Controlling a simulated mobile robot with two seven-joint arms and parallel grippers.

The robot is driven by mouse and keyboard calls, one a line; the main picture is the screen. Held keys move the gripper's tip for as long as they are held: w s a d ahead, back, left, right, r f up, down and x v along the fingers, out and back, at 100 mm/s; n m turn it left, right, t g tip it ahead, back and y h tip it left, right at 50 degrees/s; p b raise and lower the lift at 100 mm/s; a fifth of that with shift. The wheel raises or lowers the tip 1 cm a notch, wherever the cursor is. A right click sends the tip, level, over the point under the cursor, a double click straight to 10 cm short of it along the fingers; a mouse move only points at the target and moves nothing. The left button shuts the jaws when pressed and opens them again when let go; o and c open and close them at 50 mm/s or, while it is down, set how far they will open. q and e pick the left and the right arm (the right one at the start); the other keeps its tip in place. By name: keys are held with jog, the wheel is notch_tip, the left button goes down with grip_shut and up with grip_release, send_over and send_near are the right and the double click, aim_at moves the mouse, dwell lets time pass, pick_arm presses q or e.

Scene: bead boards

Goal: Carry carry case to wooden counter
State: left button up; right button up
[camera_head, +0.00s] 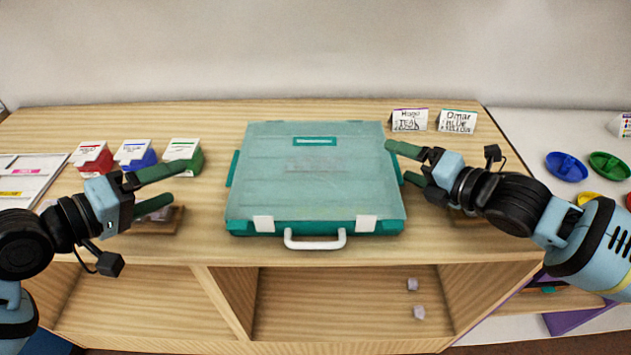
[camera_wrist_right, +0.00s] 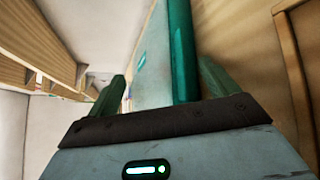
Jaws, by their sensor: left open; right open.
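The carry case (camera_head: 315,185), with a translucent teal lid and white latches, lies flat and closed on the wooden counter (camera_head: 240,250). Its white handle (camera_head: 315,240) faces the front edge. My right gripper (camera_head: 397,162) is open at the case's right side. In the right wrist view, the case's teal side bar (camera_wrist_right: 182,50) shows between the open fingers (camera_wrist_right: 163,92); I cannot tell whether they touch it. My left gripper (camera_head: 177,186) is open and empty over the counter, left of the case and apart from its teal left side grip (camera_head: 233,168).
Red (camera_head: 92,158), blue (camera_head: 136,154) and green (camera_head: 184,152) bead boxes stand behind my left gripper. Two name cards (camera_head: 410,120) stand at the back right. A wooden tray (camera_head: 160,222) lies partly under my left gripper. Colored dishes (camera_head: 567,167) sit on the white surface at right.

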jog(key=v, duration=1.2)
dwell(0.4)
